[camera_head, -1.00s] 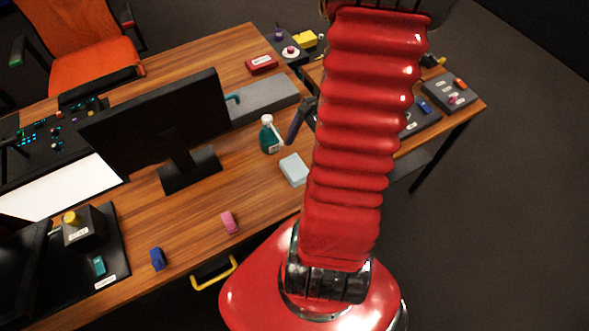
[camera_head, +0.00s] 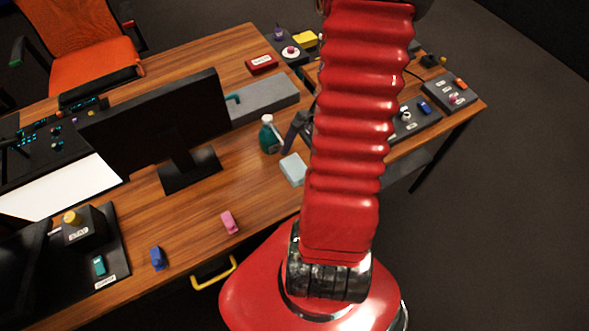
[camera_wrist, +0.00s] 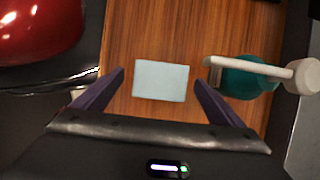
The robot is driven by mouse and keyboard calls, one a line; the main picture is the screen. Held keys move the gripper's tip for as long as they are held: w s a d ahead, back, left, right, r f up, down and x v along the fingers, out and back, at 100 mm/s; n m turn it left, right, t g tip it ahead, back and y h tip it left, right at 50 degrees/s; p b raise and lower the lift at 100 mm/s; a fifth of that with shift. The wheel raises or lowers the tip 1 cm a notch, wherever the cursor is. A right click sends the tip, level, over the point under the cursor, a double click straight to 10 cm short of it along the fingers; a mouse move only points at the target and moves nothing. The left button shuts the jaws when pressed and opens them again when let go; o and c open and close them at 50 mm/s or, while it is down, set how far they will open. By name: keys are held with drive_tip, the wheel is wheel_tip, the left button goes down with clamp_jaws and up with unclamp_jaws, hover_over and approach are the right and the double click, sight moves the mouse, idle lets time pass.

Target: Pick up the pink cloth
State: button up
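No cloth that is clearly pink shows. A pale blue, flat, rectangular cloth or sponge (camera_head: 293,169) lies on the wooden desk, left of my arm. It also shows in the wrist view (camera_wrist: 160,80), lying between and below my fingers. A small pink object (camera_head: 229,222), block-like, stands near the desk's front edge; I cannot tell that it is a cloth. My gripper (camera_wrist: 160,77) is open and empty, its two dark purple fingers spread on either side of the pale blue piece. In the head view my arm hides most of the gripper; one finger shows just above the pale blue piece.
A teal spray bottle (camera_head: 270,135) with a white top stands close to the pale blue piece; in the wrist view it (camera_wrist: 250,76) is beside the right finger. A monitor (camera_head: 160,120) stands left. A small blue object (camera_head: 157,258) is near the front edge.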

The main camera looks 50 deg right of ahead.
sight(291, 169)
drive_tip(key=c, duration=1.1)
drive_tip(key=shift+o, duration=0.2)
drive_tip(key=shift+r, duration=0.1)
drive_tip(key=shift+r, duration=1.7)
drive_tip(key=s+d, duration=0.1)
drive_tip(key=d, duration=0.4)
drive_tip(key=s+d, duration=0.2)
drive_tip(key=d, duration=0.4)
drive_tip(key=s+d, duration=0.2)
drive_tip(key=d, duration=0.4)
drive_tip(key=shift+d, duration=0.15)
drive_tip(key=o, duration=0.5)
drive_tip(key=c, duration=0.4)
drive_tip(key=shift+s, duration=0.15)
